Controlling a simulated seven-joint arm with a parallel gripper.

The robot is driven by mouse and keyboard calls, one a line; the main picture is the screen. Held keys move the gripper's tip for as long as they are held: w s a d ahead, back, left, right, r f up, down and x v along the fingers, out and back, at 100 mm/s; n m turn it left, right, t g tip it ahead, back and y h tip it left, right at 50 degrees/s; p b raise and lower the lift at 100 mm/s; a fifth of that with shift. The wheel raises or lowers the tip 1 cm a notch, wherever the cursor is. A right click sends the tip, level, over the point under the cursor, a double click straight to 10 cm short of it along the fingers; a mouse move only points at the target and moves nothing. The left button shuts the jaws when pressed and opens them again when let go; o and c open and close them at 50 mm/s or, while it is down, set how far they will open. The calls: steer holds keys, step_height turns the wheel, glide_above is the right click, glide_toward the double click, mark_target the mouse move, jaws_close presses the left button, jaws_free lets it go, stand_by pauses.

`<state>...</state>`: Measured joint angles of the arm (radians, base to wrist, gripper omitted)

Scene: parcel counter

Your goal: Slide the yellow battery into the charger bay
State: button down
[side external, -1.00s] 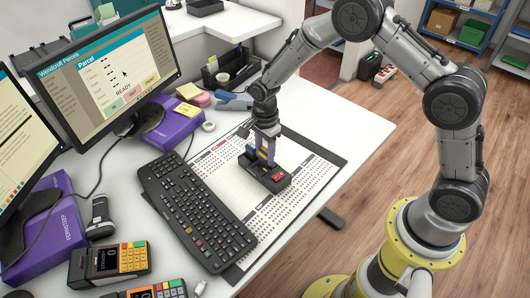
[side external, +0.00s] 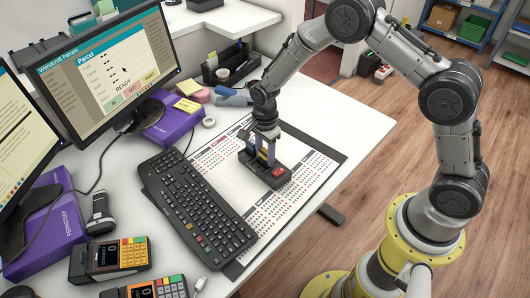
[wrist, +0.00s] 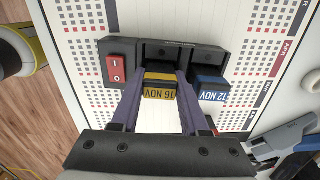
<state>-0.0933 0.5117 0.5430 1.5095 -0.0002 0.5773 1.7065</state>
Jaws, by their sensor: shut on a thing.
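The black charger (wrist: 205,58) lies on the desk mat, with a red rocker switch (wrist: 115,68) at its left end in the wrist view. It also shows in the side view (side external: 282,182). A blue battery (wrist: 211,84) labelled "12 NOV" sits in its right bay. The yellow battery (wrist: 160,82), labelled "16 NOV", is between the purple fingers of my gripper (wrist: 158,88), which is shut on it. The battery lines up with the middle bay (wrist: 164,53), whose far part shows dark and empty. How deep the battery sits is hard to tell. In the side view, my gripper (side external: 264,155) points down at the charger.
A black keyboard (side external: 195,205) lies left of the charger in the side view. Monitors, purple boxes (side external: 175,120) and card terminals (side external: 110,258) stand farther left. The printed mat (side external: 318,168) is clear to the right. A grey device (wrist: 285,140) lies at lower right in the wrist view.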

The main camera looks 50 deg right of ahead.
steer(key=shift+f, duration=0.1)
steer(key=shift+c, duration=1.6)
jaws_free()
step_height(320, 180, up, 14)
